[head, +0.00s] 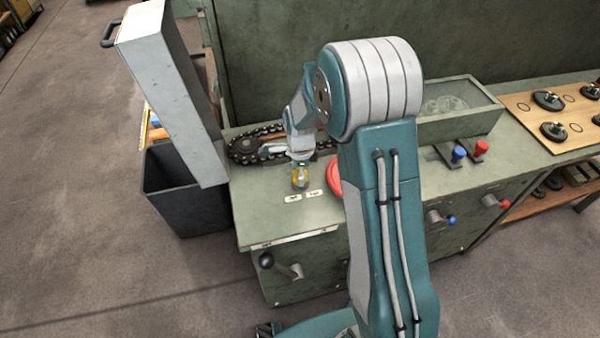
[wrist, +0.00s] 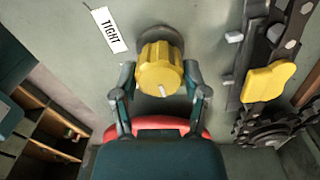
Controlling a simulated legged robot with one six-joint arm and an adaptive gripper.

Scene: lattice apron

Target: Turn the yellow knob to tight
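The yellow knob (wrist: 160,72) is ribbed, with a white mark on its face that points toward the bottom of the wrist view. A white label reading TIGHT (wrist: 108,30) lies at its upper left. My gripper (wrist: 160,82) is open, with one finger on each side of the knob. Narrow gaps seem to show between fingers and knob; I cannot tell if either touches. In the head view the knob (head: 300,180) is small and partly hidden under my gripper (head: 300,165), beside two white labels (head: 303,196) too small to read.
A black chain (head: 255,140) lies behind the knob; a yellow piece (wrist: 268,82) shows on it. A red round part (head: 333,178) is close on the right, partly behind my arm. A grey upright panel (head: 175,90) and a dark bin (head: 185,195) stand left.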

